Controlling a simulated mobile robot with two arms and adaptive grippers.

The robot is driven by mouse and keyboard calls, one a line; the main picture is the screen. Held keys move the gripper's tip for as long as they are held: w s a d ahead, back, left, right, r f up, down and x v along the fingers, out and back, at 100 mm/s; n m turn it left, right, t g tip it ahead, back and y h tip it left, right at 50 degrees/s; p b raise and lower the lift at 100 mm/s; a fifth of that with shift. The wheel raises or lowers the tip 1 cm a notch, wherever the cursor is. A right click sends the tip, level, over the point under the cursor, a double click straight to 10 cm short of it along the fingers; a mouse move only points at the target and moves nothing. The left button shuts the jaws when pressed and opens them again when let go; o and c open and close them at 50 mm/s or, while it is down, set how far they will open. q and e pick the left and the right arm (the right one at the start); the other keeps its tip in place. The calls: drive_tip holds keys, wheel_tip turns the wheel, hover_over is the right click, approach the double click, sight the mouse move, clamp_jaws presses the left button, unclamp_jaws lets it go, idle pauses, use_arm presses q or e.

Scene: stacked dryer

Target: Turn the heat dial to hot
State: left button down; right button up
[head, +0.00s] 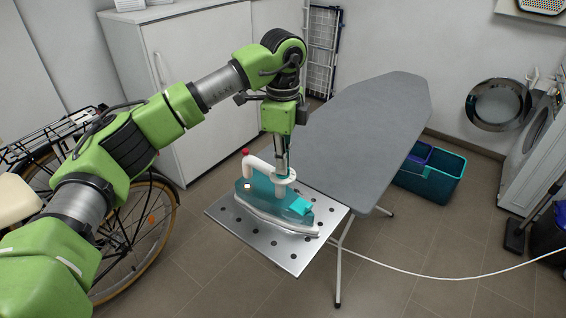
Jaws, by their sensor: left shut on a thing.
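A teal iron (262,197) with a white tubular handle (257,166) rests on the perforated metal plate (232,222) at the near end of the ironing board. A red knob (246,152) and a small glowing light (247,186) show at its left end. My left gripper (282,171) points straight down onto the iron from above. Its fingers are shut on a white round part at the top, which looks like the heat dial (287,180). The fingers cover much of it, and its markings are too small to read. My right gripper is out of view.
The grey ironing board (372,125) stretches back, bare. A white cord (440,277) runs right from the iron. A bicycle (140,215) stands left, below my arm. A teal bucket (432,178), white cabinet (200,60) and open-doored machine (535,125) stand around. Floor is free in front.

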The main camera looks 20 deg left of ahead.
use_arm(q)
drive_tip(key=shift+r+n, duration=0.1)
drive_tip(key=shift+n, duration=0.4)
drive_tip(key=c, duration=2.2)
unclamp_jaws()
wheel_tip(320, 180, up, 12)
drive_tip(key=shift+f, duration=0.1)
